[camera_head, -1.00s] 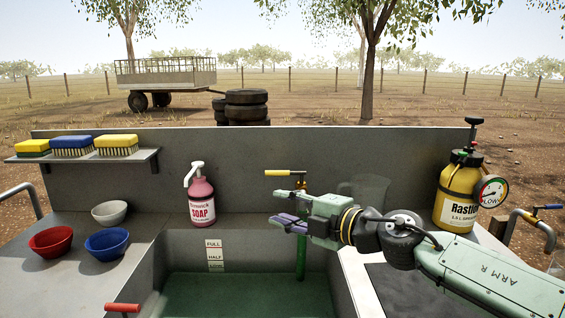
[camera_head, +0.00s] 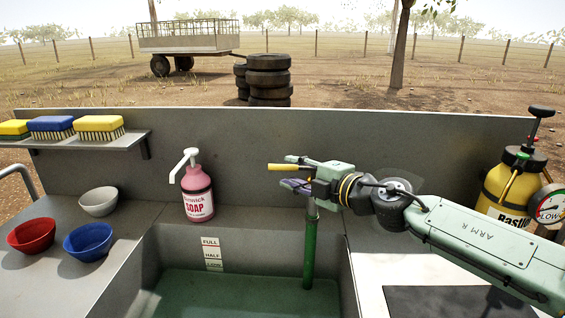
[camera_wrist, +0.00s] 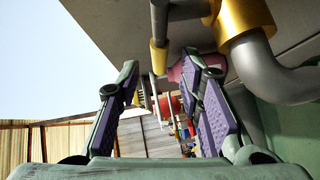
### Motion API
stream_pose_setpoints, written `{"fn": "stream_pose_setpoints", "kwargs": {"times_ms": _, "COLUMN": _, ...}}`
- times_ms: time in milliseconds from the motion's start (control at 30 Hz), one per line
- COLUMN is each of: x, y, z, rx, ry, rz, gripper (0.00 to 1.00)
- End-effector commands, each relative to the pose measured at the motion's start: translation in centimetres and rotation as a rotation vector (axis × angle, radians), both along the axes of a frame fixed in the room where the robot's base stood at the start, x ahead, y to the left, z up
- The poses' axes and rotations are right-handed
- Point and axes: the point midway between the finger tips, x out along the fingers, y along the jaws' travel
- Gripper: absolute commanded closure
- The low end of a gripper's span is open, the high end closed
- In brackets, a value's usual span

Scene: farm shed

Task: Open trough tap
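The trough tap has a lever with a yellow grip (camera_head: 284,167), pointing left above the back of the trough (camera_head: 235,290). In the wrist view the yellow grip (camera_wrist: 158,57) appears at the upper middle, with the tap's brass collar (camera_wrist: 243,18) and grey spout (camera_wrist: 275,70) at right. My gripper (camera_head: 293,173) is at the tap from the right, its fingers seen above and below the lever. The wrist view shows my gripper (camera_wrist: 160,75) open, purple pads apart and nothing clamped. I cannot tell whether a finger touches the lever. My gripper hides most of the tap body.
A pink soap bottle (camera_head: 197,190) stands left of the tap. Bowls sit on the left counter, including a blue one (camera_head: 88,242); brushes sit on a shelf (camera_head: 90,140). A yellow sprayer (camera_head: 505,185) stands at right.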

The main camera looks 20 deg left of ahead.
Motion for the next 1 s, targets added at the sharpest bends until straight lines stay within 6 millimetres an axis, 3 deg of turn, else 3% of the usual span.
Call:
{"fn": "stream_pose_setpoints", "kwargs": {"times_ms": 100, "x": 0.9, "y": 2.0, "z": 0.0, "rx": 0.001, "ry": 0.000, "rz": 0.003, "gripper": 0.66}}
{"fn": "stream_pose_setpoints", "kwargs": {"times_ms": 300, "x": 2.0, "y": 3.7, "z": -0.5, "rx": 0.000, "ry": 0.001, "rz": 0.000, "gripper": 0.66}}
{"fn": "stream_pose_setpoints", "kwargs": {"times_ms": 667, "x": 2.2, "y": 4.0, "z": -0.7, "rx": 0.001, "ry": 0.000, "rz": -0.002, "gripper": 0.67}}
{"fn": "stream_pose_setpoints", "kwargs": {"times_ms": 1000, "x": 2.2, "y": 4.0, "z": -0.7, "rx": 0.000, "ry": 0.001, "rz": -0.001, "gripper": 0.89}}
